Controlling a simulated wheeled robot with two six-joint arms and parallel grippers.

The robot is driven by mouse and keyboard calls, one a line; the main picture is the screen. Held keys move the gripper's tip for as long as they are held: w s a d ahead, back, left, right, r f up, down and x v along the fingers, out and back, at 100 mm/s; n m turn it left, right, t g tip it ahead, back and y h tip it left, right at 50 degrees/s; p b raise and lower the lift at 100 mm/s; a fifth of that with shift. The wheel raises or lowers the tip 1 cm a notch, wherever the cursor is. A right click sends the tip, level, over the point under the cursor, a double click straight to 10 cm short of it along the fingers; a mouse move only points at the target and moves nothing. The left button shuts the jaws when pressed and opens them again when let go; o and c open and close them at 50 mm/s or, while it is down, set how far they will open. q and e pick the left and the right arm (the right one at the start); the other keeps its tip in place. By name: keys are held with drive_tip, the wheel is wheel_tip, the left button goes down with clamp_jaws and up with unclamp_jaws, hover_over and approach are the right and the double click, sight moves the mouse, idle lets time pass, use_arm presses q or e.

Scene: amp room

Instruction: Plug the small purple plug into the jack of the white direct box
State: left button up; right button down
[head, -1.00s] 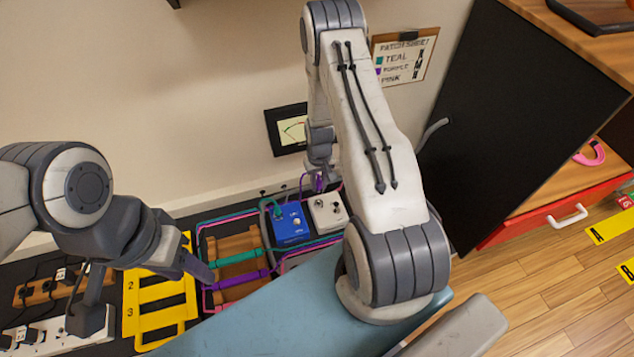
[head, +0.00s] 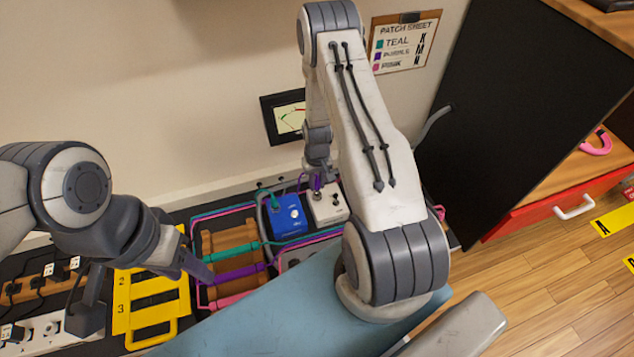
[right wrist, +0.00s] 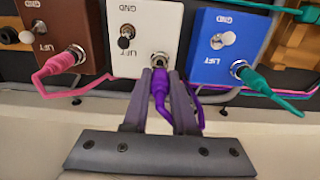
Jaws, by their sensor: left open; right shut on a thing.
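The white direct box (head: 328,208) stands beside the blue box, and it also fills the middle of the right wrist view (right wrist: 143,32). Its round metal jack (right wrist: 160,59) faces my right gripper. My right gripper (right wrist: 161,84) is shut on the small purple plug (right wrist: 160,88). The plug points at the jack and its front end meets it in the picture. I cannot tell how deep it sits. In the head view the right gripper (head: 318,179) is at the white box. My left gripper (head: 145,295) is open and empty above the yellow rack.
The blue box (right wrist: 225,45) holds a teal plug (right wrist: 270,88), and the brown box (right wrist: 65,30) a pink plug (right wrist: 60,67). Coloured cables cross a wooden holder (head: 225,240). A yellow numbered rack (head: 150,315) and a white power strip (head: 45,335) lie at left.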

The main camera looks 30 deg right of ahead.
drive_tip(key=shift+f+b, duration=0.6)
drive_tip(key=shift+f, duration=0.75)
drive_tip(key=c, duration=0.6)
unclamp_jaws()
drive_tip(key=shift+c, duration=0.2)
wheel_tip(320, 180, up, 10)
drive_tip(key=p, duration=0.4)
drive_tip(key=shift+r, duration=0.25)
drive_tip(key=shift+a, duration=0.1)
